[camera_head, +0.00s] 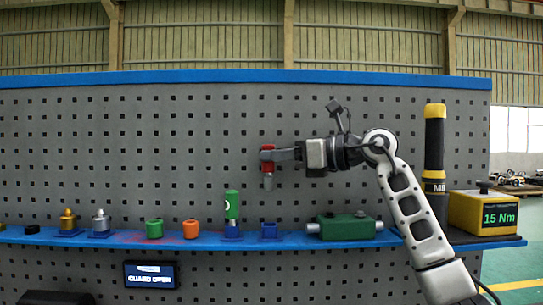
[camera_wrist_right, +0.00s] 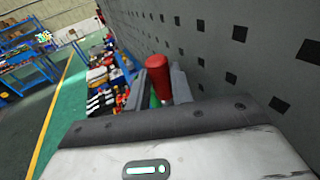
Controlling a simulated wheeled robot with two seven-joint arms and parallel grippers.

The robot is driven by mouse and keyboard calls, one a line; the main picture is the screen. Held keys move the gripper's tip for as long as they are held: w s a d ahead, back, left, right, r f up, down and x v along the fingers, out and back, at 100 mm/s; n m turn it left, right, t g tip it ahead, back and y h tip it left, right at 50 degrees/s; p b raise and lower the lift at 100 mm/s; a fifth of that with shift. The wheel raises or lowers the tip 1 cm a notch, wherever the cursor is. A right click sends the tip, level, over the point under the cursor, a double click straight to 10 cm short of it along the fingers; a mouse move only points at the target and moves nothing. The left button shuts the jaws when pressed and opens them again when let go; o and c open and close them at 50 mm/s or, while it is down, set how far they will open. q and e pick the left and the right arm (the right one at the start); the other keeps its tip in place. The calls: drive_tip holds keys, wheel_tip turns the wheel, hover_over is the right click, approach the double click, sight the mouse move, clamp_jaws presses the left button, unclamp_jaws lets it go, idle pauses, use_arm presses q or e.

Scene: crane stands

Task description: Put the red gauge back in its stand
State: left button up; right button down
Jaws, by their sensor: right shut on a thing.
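The red gauge (camera_head: 268,165) has a red upper part and a grey lower end. It hangs upright above the shelf in the head view. My right gripper (camera_head: 270,154) is shut on its upper part. In the right wrist view the red top of the gauge (camera_wrist_right: 157,64) stands between the two fingers (camera_wrist_right: 160,88). An empty blue stand (camera_head: 269,231) sits on the shelf almost straight below the gauge, with a clear gap between them. A green gauge (camera_head: 232,205) stands upright in the blue stand just left of it. My left gripper is not in view.
The blue shelf (camera_head: 200,239) also holds orange (camera_head: 190,229) and green (camera_head: 154,229) cups, brass and silver pieces at left, a green block (camera_head: 346,227), a black-yellow cylinder (camera_head: 434,150) and a yellow meter (camera_head: 482,213) at right. A grey pegboard (camera_head: 180,150) rises behind.

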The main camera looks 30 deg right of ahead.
sight(272, 186)
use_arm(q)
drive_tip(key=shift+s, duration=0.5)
use_arm(e)
drive_tip(key=shift+s+r, duration=0.15)
drive_tip(key=shift+s, duration=0.1)
wheel_tip(272, 186, down, 5)
drive_tip(key=b, duration=0.3)
drive_tip(key=shift+b, duration=0.3)
drive_tip(key=shift+f, duration=0.45)
use_arm(q)
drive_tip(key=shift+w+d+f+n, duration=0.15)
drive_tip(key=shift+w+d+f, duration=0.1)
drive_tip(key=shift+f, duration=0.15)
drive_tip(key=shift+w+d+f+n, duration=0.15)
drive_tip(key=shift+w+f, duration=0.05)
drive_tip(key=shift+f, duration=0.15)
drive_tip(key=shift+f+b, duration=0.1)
drive_tip(key=shift+b, duration=0.25)
use_arm(e)
drive_tip(key=shift+f, duration=0.15)
